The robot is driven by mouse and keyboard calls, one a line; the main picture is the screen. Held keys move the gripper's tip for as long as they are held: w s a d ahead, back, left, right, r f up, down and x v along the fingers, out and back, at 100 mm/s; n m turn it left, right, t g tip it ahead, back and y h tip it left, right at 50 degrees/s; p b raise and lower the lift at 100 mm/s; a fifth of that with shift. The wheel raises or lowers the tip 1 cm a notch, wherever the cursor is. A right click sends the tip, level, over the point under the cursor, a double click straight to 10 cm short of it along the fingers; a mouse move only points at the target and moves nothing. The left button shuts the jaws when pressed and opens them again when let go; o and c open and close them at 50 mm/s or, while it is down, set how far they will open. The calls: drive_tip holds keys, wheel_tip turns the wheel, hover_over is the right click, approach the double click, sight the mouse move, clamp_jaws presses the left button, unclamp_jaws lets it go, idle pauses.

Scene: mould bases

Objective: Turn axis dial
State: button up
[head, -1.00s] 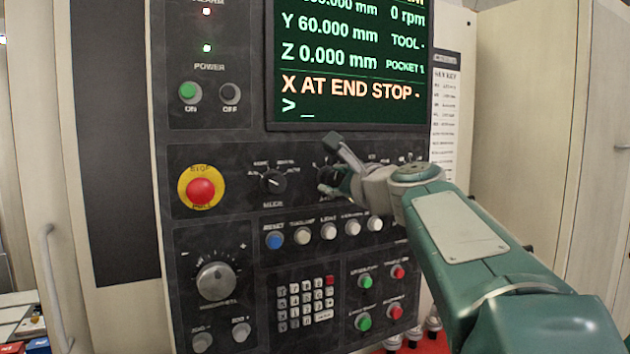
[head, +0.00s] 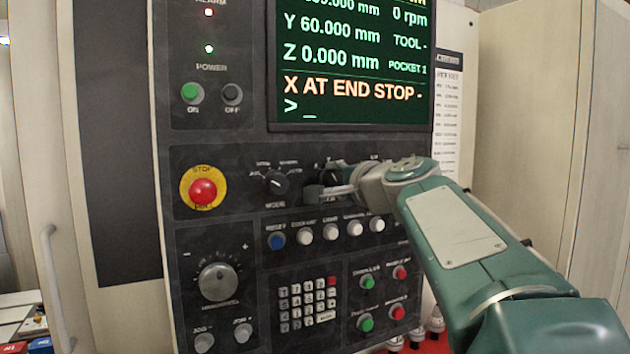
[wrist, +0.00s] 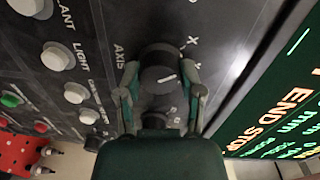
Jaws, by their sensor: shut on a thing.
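The axis dial (wrist: 158,72) is a round black knob with a white pointer line, beside the printed word AXIS and the letters X and Y. My gripper (wrist: 160,80) has one finger on each side of the dial and is shut on it in the wrist view. In the head view my gripper (head: 322,192) reaches in from the right, and the dial (head: 329,174) is partly hidden behind it. The exact letter that the pointer faces is hard to tell.
The screen (head: 350,70) above reads "X AT END STOP -". The mode dial (head: 276,183) and the red stop button (head: 203,191) sit to the left. A row of push buttons (head: 330,232) runs close below my gripper.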

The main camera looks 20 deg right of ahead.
drive_tip(key=shift+f+n, duration=0.2)
drive_tip(key=shift+n, duration=0.6)
drive_tip(key=shift+w, duration=0.1)
drive_tip(key=o, duration=1.1)
drive_tip(key=shift+a, duration=0.1)
drive_tip(key=shift+o, duration=0.2)
drive_tip(key=shift+r, duration=0.1)
drive_tip(key=s, duration=0.7)
drive_tip(key=shift+s+r, duration=0.15)
drive_tip(key=shift+s, duration=0.05)
